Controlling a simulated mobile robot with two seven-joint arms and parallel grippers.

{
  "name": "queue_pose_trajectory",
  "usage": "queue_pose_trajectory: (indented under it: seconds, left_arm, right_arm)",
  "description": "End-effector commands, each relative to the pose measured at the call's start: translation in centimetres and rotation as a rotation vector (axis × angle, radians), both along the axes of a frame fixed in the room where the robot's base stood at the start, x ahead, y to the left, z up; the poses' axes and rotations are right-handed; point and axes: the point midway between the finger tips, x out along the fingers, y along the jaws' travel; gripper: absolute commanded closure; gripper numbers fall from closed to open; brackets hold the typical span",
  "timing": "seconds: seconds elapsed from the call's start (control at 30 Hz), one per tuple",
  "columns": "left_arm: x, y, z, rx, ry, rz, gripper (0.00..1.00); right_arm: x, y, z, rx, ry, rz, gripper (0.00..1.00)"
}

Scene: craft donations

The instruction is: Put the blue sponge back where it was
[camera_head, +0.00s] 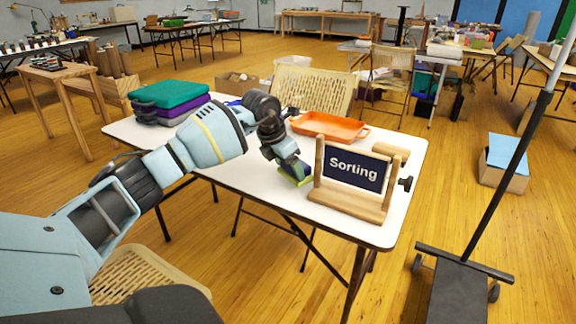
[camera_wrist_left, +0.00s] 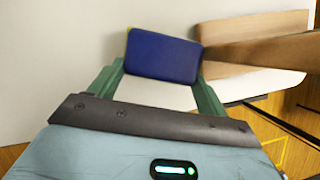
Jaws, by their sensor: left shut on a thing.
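The blue sponge (camera_wrist_left: 163,56) is between the two green fingers of my left gripper (camera_wrist_left: 160,80) in the left wrist view. A thin yellow-green edge shows on its left side. The sponge shows there as a small dark blue and green patch (camera_head: 298,180), partly hidden by the fingers. I cannot tell whether it touches the tabletop. My right gripper is in neither view.
The white table (camera_head: 245,187) holds an orange tray (camera_head: 328,127) behind the sign and a stack of green and purple cases (camera_head: 170,100) at the left. The sign's wooden stand (camera_wrist_left: 255,52) is close to the right of the sponge. Tabletop left of my gripper is clear.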

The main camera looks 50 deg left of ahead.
Motion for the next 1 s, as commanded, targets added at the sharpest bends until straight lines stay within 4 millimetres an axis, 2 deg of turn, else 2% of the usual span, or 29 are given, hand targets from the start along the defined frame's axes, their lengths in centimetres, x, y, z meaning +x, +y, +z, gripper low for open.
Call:
queue_pose_trajectory:
  seconds: [0.03,0.13,0.5,0.53,0.67,1.0]
  left_arm:
    - [0.0,0.0,-1.0,-0.001,0.003,0.000,0.48]
    - [0.0,0.0,-2.1,-0.001,0.002,0.000,0.48]
    - [0.0,0.0,-2.4,-0.001,0.000,0.000,0.48]
    - [0.0,0.0,-2.4,-0.001,0.000,0.000,0.21]
    - [0.0,0.0,-2.4,-0.001,0.000,0.000,0.04]
    - [0.0,0.0,-2.2,0.000,0.000,0.000,0.01]
  right_arm:
    - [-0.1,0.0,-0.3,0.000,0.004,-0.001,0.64]
    - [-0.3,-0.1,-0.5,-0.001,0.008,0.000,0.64]
    - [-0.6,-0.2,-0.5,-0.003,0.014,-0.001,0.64]
    - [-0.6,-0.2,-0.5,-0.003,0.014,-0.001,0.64]
    - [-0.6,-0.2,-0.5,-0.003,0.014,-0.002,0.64]
    - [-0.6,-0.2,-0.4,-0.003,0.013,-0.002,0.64]
